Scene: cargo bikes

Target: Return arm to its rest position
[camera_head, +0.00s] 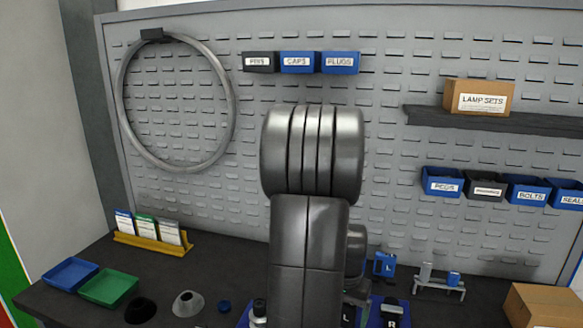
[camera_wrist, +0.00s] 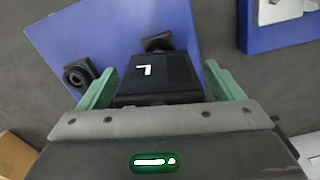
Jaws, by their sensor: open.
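My arm (camera_head: 310,230) stands upright in the middle of the head view and hides part of the bench and pegboard behind it. In the wrist view my gripper (camera_wrist: 160,70) is open, with its green fingers on either side of a black block (camera_wrist: 158,78) marked with a white L. The block is over a blue mat or tray (camera_wrist: 185,28). I cannot tell whether the fingers touch the block. In the head view the gripper is mostly hidden behind my arm, low in the picture.
A shelf (camera_head: 490,121) juts out from the pegboard.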

